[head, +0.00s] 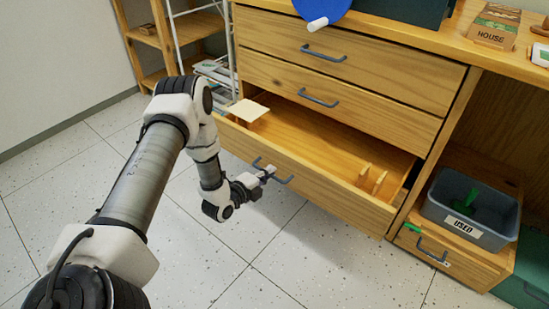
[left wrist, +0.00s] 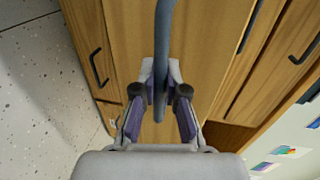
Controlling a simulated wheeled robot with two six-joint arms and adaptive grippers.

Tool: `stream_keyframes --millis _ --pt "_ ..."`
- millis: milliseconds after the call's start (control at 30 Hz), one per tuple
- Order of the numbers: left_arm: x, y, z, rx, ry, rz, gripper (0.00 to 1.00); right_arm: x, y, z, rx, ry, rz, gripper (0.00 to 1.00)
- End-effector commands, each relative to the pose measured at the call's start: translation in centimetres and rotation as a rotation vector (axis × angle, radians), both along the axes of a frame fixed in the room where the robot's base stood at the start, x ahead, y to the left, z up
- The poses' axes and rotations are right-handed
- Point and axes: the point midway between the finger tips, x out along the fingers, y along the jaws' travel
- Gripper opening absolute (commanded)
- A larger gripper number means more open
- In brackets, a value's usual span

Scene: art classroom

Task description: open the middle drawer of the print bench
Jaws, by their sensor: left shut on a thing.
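The wooden print bench (head: 452,72) has two shut drawers above one that stands well open in the head view. The open drawer (head: 335,192) sticks out over the floor, and its inside shows. My left gripper (head: 264,176) is shut on the grey bar handle (head: 285,180) of this open drawer. In the left wrist view the handle (left wrist: 163,40) runs between the fingertips (left wrist: 161,88), in front of the wooden drawer front (left wrist: 205,70). The upper shut drawers have handles (head: 323,53) and (head: 318,98). My right gripper is out of view.
Small wooden pieces (head: 371,181) stand inside the open drawer at right. A pale flat square (head: 247,110) shows at its left rear. A grey bin marked USED (head: 437,215) stands in the right bay. A shelf rack is at left. Speckled floor in front is clear.

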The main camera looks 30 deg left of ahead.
Motion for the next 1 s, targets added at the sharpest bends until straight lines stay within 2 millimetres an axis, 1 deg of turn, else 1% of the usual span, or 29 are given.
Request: stream_keyframes --millis 33,100,233,400,600,867,900,967,1000 --pt "-1.0 0.1 0.7 -0.001 0.006 0.000 0.00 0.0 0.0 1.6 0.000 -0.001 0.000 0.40" --pt "-2.3 0.1 0.6 -0.001 0.004 -0.001 0.00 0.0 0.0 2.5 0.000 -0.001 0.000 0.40" --pt "-4.3 0.3 0.5 -0.001 0.003 0.000 0.00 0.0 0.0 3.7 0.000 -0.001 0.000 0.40" --pt "-5.9 0.4 0.3 -0.001 0.001 -0.001 0.00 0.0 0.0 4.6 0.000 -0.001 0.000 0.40" --pt "-6.5 0.5 0.0 0.000 -0.001 -0.001 0.00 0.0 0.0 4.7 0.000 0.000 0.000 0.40" --pt "-6.5 0.5 0.0 0.000 -0.001 -0.001 0.00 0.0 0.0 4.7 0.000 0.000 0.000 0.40" --pt "-6.5 0.5 0.0 0.000 0.000 -0.001 0.14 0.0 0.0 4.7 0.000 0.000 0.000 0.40" --pt "-6.5 0.5 0.0 0.000 0.000 -0.001 0.36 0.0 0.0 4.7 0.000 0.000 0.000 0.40" --pt "-6.5 0.5 0.0 0.000 -0.001 -0.001 0.37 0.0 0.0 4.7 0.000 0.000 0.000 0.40"
